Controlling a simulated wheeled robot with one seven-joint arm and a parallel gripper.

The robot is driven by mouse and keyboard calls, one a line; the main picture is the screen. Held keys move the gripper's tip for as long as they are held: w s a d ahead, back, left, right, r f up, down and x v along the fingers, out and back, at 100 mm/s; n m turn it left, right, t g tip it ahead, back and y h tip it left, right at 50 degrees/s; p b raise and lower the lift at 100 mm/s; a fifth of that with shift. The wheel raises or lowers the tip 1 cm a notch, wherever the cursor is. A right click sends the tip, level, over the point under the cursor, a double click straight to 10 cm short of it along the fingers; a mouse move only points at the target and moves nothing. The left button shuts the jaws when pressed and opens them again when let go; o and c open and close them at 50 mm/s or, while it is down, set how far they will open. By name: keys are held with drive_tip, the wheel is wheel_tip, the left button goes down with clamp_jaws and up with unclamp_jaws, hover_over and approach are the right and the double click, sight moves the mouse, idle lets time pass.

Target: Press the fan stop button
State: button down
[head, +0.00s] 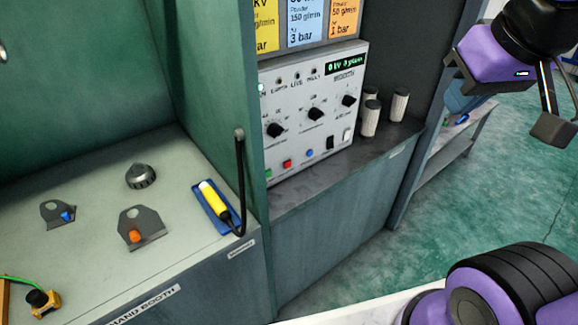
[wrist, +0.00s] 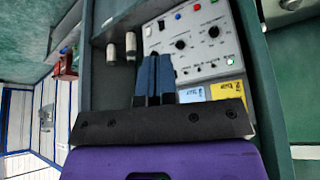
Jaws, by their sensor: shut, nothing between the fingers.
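The control panel (head: 320,105) is a light grey box with a green display, black knobs and a lower row of controls. That row has a red button (head: 287,163), a green button (head: 268,174), a blue button (head: 309,153), a black switch (head: 330,142) and a white switch (head: 346,134). Their labels are too small to read, so I cannot tell which is the fan stop. In the wrist view the panel appears upside down, with its red button (wrist: 197,6) at the top edge. My gripper (wrist: 154,60) is shut and empty, apart from the panel.
White cylinders (head: 370,115) stand on the shelf right of the panel. A booth wall (head: 205,85) borders the panel's left. The booth table (head: 95,215) holds metal brackets, a dome part and a yellow-handled tool (head: 215,200). Open floor (head: 350,255) lies right of the cabinet.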

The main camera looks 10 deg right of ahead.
sight(287, 164)
idle(0.6)
drive_tip(key=w+d+f+n+g+h, duration=0.25)
drive_tip(key=w+f+h, duration=0.35)
drive_tip(key=w+f, duration=0.4)
drive_tip(key=w+d+f+n+g+h, duration=0.1)
drive_tip(key=w+f+n+g+h, duration=0.15)
drive_tip(key=w+f+h, duration=0.55)
drive_tip(key=w+a+f+n+t+y, duration=0.2)
drive_tip(key=w+a+f+n+t, duration=0.2)
drive_tip(key=f+n+t, duration=0.2)
drive_tip(key=w+a+f+n+t+y, duration=0.2)
drive_tip(key=w+a+f+n+t, duration=0.2)
drive_tip(key=f, duration=0.7)
drive_tip(key=w+a+f+n+t+y, duration=0.3)
drive_tip(key=a+f+n+t, duration=0.1)
drive_tip(key=f+n+t, duration=0.4)
drive_tip(key=shift+w+a+f+n, duration=0.25)
drive_tip(key=shift+w+f+n, duration=0.15)
drive_tip(key=shift+n, duration=0.4)
drive_tip(key=shift+w+a+r, duration=0.1)
drive_tip(key=shift+w+a, duration=0.5)
drive_tip(key=shift+w, duration=0.75)
drive_tip(key=shift+w+a+f, duration=0.1)
drive_tip(key=shift+w+a, duration=0.55)
drive_tip(key=shift+w, duration=0.65)
drive_tip(key=shift+w+a+r, duration=0.1)
drive_tip(key=shift+w+a, duration=0.5)
drive_tip(key=shift+w, duration=0.75)
